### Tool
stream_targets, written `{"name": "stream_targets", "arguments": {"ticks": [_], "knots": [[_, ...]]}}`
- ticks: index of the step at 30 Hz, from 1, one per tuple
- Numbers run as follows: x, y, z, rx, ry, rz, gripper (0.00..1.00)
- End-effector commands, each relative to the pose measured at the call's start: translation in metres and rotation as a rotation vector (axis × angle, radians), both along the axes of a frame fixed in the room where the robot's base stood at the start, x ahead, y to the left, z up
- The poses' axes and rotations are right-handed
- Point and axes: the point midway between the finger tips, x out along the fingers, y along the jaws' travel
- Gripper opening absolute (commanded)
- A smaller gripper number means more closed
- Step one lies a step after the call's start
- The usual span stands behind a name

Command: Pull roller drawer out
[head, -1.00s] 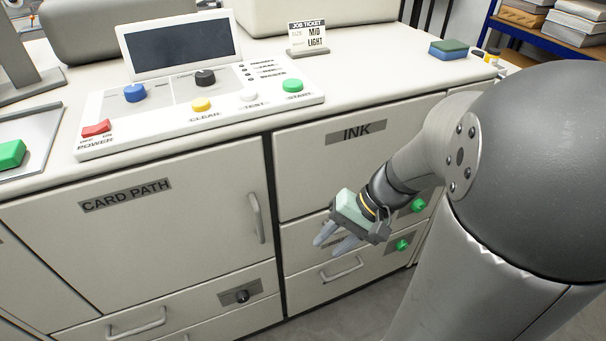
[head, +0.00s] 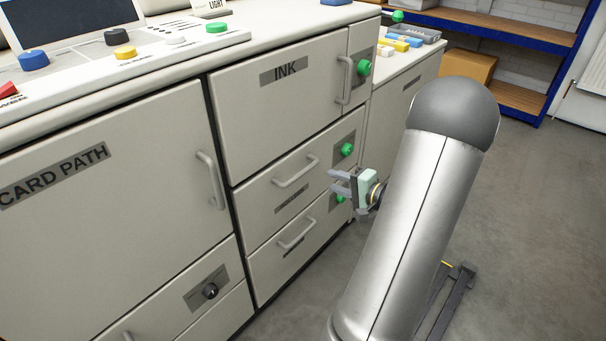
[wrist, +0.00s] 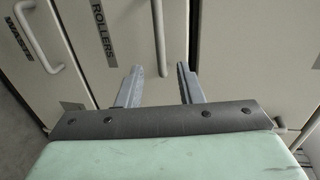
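The roller drawer (head: 262,205) is the upper of two drawers below the INK door and looks shut. Its label reads ROLLERS in the wrist view (wrist: 104,32) but is too small to read in the head view. Its bar handle (head: 296,171) also shows in the wrist view (wrist: 160,38). My gripper (head: 333,180) is open and empty, right of the handle in the head view, with its fingers toward the drawer fronts. In the wrist view my gripper (wrist: 159,67) has its fingers apart, with the handle's near end appearing between them. I cannot tell the remaining distance.
The WASTE drawer (wrist: 25,45) lies below, with its own handle (head: 297,233). The INK door (head: 250,125) is above and the CARD PATH door (head: 100,210) is left. Green knobs (head: 346,150) sit at the fronts' right edge. Grey floor (head: 530,230) is open at right.

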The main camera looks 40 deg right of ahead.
Motion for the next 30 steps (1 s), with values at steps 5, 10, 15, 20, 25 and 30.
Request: {"name": "stream_targets", "arguments": {"ticks": [5,10,15,20,25,30], "knots": [[0.04,0.008,-0.01,0.001,0.0,0.004,0.33],[0.074,0.015,-0.017,0.0,0.001,0.004,0.33],[0.1,0.019,-0.022,-0.001,0.0,0.002,0.33],[0.112,0.021,-0.024,0.0,0.0,0.002,0.33],[0.115,0.021,-0.024,0.0,0.0,0.001,0.33],[0.115,0.021,-0.024,0.0,0.001,0.001,0.31]]}}
